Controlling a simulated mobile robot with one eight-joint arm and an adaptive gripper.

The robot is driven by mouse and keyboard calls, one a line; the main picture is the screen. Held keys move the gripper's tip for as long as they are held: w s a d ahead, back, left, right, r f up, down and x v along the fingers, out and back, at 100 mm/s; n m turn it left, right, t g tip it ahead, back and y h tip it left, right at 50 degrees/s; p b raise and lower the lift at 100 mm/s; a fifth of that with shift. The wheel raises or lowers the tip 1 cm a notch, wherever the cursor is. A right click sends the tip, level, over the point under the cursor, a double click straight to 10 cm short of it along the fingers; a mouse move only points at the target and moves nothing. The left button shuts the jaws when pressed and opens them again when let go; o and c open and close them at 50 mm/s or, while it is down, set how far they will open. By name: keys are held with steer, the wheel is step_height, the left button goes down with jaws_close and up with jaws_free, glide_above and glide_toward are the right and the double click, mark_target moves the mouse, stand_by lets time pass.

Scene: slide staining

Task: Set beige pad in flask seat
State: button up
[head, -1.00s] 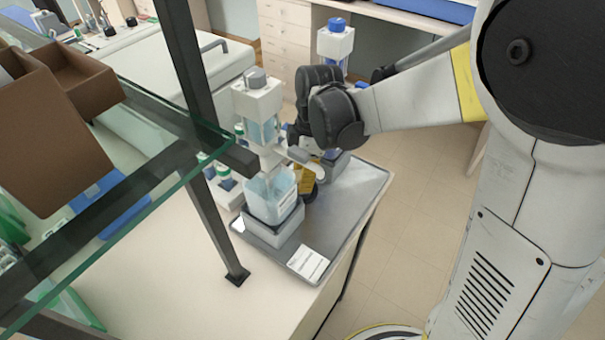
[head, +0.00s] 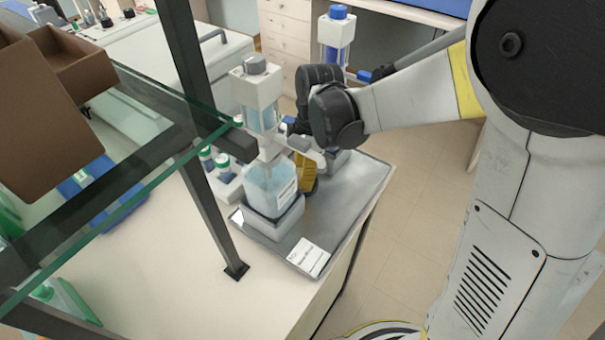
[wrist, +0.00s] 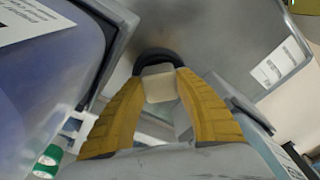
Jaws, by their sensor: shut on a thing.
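A small beige pad (wrist: 158,87) sits between the yellow fingertips of my gripper (wrist: 160,76) in the wrist view. A dark curved rim shows just beyond it; I cannot tell what it belongs to. In the head view, my yellow gripper (head: 307,174) points down over the grey tray, between two dispensers, and the pad is hidden there. The near dispenser (head: 257,92) has a grey cap and a clear flask (head: 270,184) in its grey base seat (head: 273,222).
The grey tray (head: 348,205) carries a white label card (head: 309,257) at its front. A dark shelf post (head: 208,185) and a glass shelf (head: 120,200) stand left of the dispensers. Small green-and-white bottles (head: 222,162) stand behind the near dispenser.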

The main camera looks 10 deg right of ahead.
steer(key=shift+f, duration=0.35)
steer(key=o, duration=1.3)
steer(key=shift+c, duration=0.2)
steer(key=shift+r, duration=0.1)
step_height(320, 180, up, 12)
steer(key=d, duration=0.2)
steer(key=s+d+m+t+h, duration=0.1)
steer(key=s+d+m+t, duration=0.6)
steer(key=s+m, duration=0.5)
steer(key=m, duration=0.5)
steer(key=shift+s+d, duration=0.35)
